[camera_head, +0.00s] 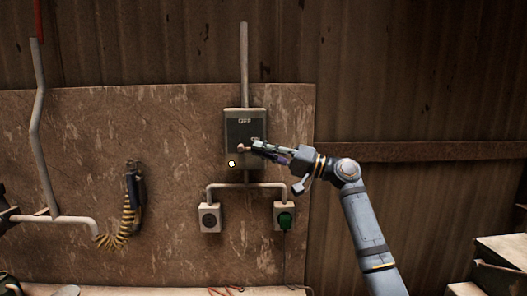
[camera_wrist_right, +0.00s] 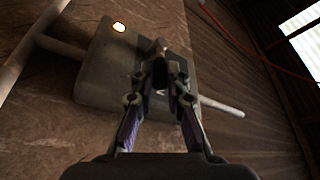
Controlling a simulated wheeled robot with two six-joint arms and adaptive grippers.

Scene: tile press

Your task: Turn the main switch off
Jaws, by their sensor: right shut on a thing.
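The main switch is a grey box (camera_head: 232,125) on the brown wall panel, with OFF lettered at its top and ON lower down. Its small handle (camera_head: 241,148) sticks out low on the box face, at the level of ON. My right gripper (camera_head: 256,147) reaches in from the right and is shut on the handle. A small lamp (camera_head: 232,163) at the box's lower left glows white. In the wrist view the box (camera_wrist_right: 95,75) is behind the fingers, the handle's end (camera_wrist_right: 160,44) shows at the fingertips, and the lamp glows yellow. My left gripper is not in view.
Two outlets hang below on a forked pipe: a plain one (camera_head: 210,217) and one with a green plug (camera_head: 284,217). A dark device with a coiled yellow cable (camera_head: 128,222) hangs at left. Boxes (camera_head: 500,252) stand at lower right. Space left of the switch is clear.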

